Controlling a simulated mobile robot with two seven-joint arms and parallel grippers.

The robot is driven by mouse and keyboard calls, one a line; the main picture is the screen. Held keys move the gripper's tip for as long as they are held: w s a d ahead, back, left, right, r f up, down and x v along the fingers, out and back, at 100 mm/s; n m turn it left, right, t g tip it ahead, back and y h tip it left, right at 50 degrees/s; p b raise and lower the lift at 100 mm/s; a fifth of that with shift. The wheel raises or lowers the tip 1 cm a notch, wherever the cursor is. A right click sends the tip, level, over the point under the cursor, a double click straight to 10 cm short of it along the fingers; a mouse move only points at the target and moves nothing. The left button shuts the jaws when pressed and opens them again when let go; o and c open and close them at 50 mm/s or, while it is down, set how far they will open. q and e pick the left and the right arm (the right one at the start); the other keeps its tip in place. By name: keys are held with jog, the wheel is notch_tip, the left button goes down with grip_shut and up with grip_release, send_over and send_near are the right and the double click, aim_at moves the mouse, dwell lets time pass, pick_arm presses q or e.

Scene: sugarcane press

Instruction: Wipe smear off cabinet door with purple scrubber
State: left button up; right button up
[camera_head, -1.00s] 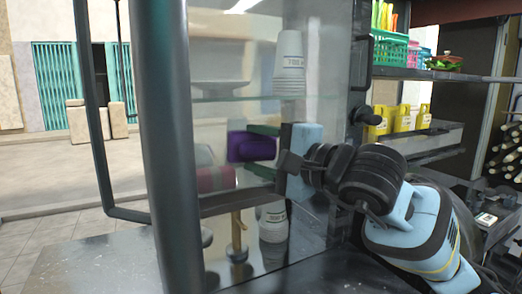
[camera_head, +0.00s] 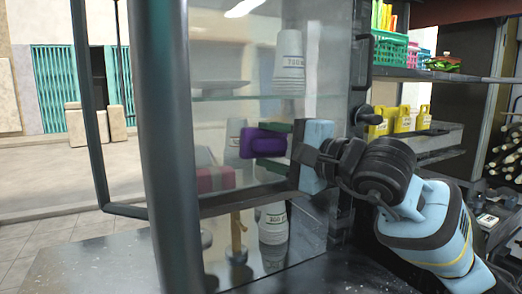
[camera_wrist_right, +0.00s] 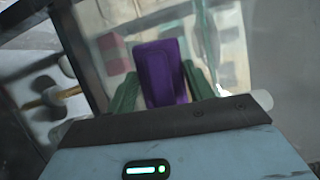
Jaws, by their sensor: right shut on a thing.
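The purple scrubber (camera_head: 263,142) is held by my right gripper (camera_head: 284,140), whose green fingers close on it. In the right wrist view the purple scrubber (camera_wrist_right: 161,73) sits between the two green fingers of the right gripper (camera_wrist_right: 160,88), in front of the glass. The cabinet door (camera_head: 225,108) is a clear glass pane in a dark frame. The scrubber is at or close to the glass; I cannot tell whether it touches. A pale haze shows on the pane, but I cannot clearly make out the smear. My left gripper is not in view.
Stacked cups (camera_head: 289,62) and a red box (camera_head: 215,179) show through the glass. A dark post (camera_head: 165,150) stands at the left. Yellow containers (camera_head: 403,120) and a green basket (camera_head: 389,49) sit on shelves at the right. A dark counter (camera_head: 90,262) lies below.

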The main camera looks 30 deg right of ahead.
aim_at(287, 144)
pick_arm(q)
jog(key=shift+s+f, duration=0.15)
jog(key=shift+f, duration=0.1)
pick_arm(e)
jog(key=shift+d, duration=0.65)
jog(key=shift+d+f+b, duration=0.1)
jog(key=shift+d+b, duration=0.2)
jog(key=shift+d, duration=0.85)
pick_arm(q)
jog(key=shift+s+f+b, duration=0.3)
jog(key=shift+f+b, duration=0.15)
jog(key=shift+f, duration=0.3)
pick_arm(e)
jog(key=shift+d, duration=0.85)
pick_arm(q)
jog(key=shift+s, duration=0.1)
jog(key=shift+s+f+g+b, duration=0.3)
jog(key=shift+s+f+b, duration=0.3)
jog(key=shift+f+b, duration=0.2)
pick_arm(e)
jog(key=d, duration=0.4)
jog(key=shift+s, duration=0.25)
